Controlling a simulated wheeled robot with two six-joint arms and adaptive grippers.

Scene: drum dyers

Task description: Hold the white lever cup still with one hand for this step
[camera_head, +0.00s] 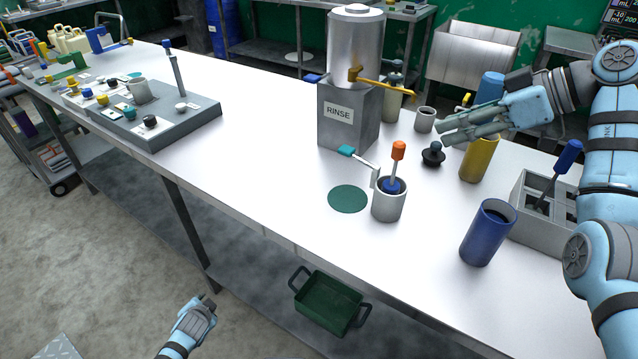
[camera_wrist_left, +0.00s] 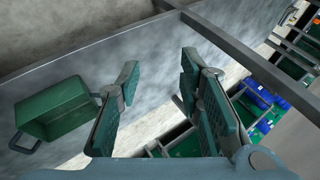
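The white lever cup (camera_head: 388,206) stands upright on the table. A lever with a teal grip (camera_head: 346,150) is at its left side. An orange-handled tool (camera_head: 397,160) with a blue collar stands in it. My right gripper (camera_head: 441,129) is above the table, up and right of the cup and apart from it; its finger gap is not clear. My left gripper (camera_head: 207,304) is low beyond the table's front edge, far from the cup. In the left wrist view its fingers (camera_wrist_left: 160,72) are spread with nothing between them.
A dark green disc (camera_head: 348,198) lies left of the cup. The RINSE dispenser (camera_head: 349,115) stands behind it. A black knob (camera_head: 433,155), yellow cylinder (camera_head: 479,160), blue cylinder (camera_head: 487,234) and grey divided box (camera_head: 540,226) are to its right. A green bin (camera_head: 326,303) sits on the lower shelf.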

